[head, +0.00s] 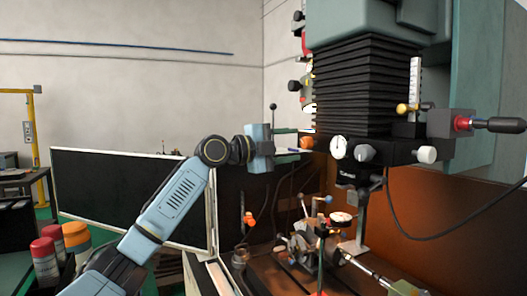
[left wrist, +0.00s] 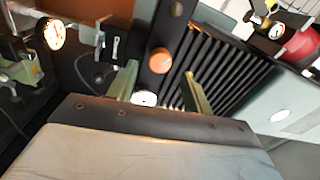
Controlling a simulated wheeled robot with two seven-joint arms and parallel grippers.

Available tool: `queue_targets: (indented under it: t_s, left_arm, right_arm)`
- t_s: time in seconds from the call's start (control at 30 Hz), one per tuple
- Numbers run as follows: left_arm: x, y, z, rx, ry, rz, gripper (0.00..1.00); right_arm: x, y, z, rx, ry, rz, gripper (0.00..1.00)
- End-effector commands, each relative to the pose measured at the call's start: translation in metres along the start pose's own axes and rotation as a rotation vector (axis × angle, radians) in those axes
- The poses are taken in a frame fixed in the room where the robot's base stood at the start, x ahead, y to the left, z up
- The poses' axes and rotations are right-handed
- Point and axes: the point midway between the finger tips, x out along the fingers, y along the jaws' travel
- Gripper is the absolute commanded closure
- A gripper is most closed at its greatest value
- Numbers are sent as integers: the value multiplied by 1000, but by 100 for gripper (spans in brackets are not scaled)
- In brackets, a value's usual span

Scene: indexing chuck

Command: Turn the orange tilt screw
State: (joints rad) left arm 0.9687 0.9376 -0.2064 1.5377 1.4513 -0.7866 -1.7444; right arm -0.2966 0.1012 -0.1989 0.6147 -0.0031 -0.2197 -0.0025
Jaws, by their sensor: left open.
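The orange tilt screw (head: 307,142) is a round orange knob on the left side of the dark machine head, below the black bellows. My left gripper (head: 299,142) comes in from the left, with its fingers pointing right at the knob. In the left wrist view the knob (left wrist: 160,60) appears between and just beyond the two fingertips of my open left gripper (left wrist: 160,72). I cannot tell whether either finger touches it. My right gripper is not in view.
A white dial (head: 339,147) and black and white knobs sit right of the screw. The bellows (head: 367,85) hang above. Below, a table with clamps, a gauge (head: 341,217) and another orange knob (head: 249,218) is crowded. A dark panel (head: 125,197) stands behind my left arm.

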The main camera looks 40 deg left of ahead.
Motion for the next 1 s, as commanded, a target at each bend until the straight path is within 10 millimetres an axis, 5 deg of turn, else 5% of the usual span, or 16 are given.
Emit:
queue_targets:
  t_s: [0.2,0.4,1.0]
  left_arm:
    - [-52,4,1,4,-3,3,50]
    - [-84,3,1,0,-1,2,50]
    - [-95,0,0,1,1,0,50]
  right_arm:
    - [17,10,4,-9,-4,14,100]
    - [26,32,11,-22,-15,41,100]
    - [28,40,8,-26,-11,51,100]
